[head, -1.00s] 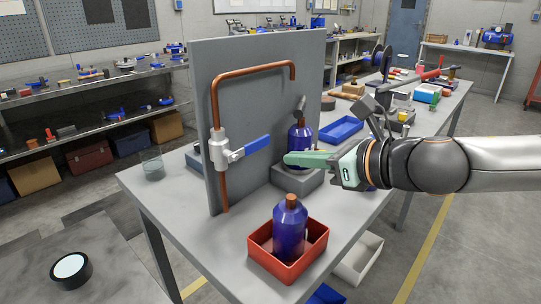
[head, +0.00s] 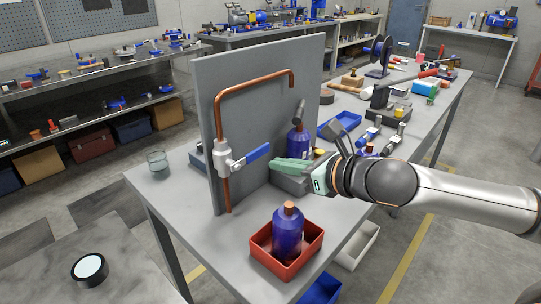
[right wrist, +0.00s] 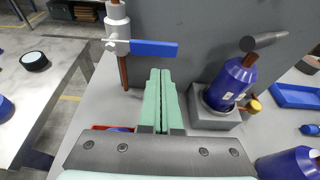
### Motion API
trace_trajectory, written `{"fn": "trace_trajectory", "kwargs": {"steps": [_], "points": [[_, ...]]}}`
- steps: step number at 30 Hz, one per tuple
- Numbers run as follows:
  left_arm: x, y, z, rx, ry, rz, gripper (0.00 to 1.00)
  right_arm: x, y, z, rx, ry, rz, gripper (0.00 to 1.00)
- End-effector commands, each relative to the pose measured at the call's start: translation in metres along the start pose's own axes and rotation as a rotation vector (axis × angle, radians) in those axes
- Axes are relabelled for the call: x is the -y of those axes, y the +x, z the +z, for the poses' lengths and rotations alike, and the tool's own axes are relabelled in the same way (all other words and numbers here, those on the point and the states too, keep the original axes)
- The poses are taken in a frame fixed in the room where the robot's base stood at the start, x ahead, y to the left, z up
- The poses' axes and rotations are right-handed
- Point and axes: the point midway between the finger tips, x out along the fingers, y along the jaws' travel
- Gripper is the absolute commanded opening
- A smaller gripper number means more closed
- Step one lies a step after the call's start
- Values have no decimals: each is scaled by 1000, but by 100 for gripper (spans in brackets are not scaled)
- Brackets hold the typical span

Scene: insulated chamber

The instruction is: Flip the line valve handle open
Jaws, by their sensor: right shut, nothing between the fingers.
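The line valve (head: 221,155) is a silvery body on a copper pipe (head: 217,112) in front of an upright grey panel. Its blue handle (head: 257,153) points out to the right and slightly up, across the pipe. My right gripper (head: 274,165) is shut and empty. In the head view its green fingertips are just below and right of the handle's free end. In the right wrist view the paired fingers (right wrist: 160,75) point toward the panel, and the blue handle (right wrist: 155,48) lies beyond and above their tips, with a gap. My left gripper is not in view.
A blue bottle (head: 288,232) stands in a red tray (head: 263,257) at the table's front. Another blue bottle (right wrist: 229,83) stands in a grey block (right wrist: 212,118) right of the fingers. The grey panel (head: 260,85) rises behind the pipe.

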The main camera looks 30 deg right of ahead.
Motion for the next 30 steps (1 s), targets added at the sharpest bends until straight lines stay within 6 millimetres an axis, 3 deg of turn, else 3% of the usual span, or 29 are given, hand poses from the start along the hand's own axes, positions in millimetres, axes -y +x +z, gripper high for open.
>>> {"fn": "trace_trajectory", "kwargs": {"steps": [4,13,30], "points": [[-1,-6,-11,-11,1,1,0,-5,9,3,-2,3,9,0],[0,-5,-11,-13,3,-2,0,-4,29,0,-2,-1,6,0],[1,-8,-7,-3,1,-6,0,-4,32,1,-4,-4,6,0]]}}
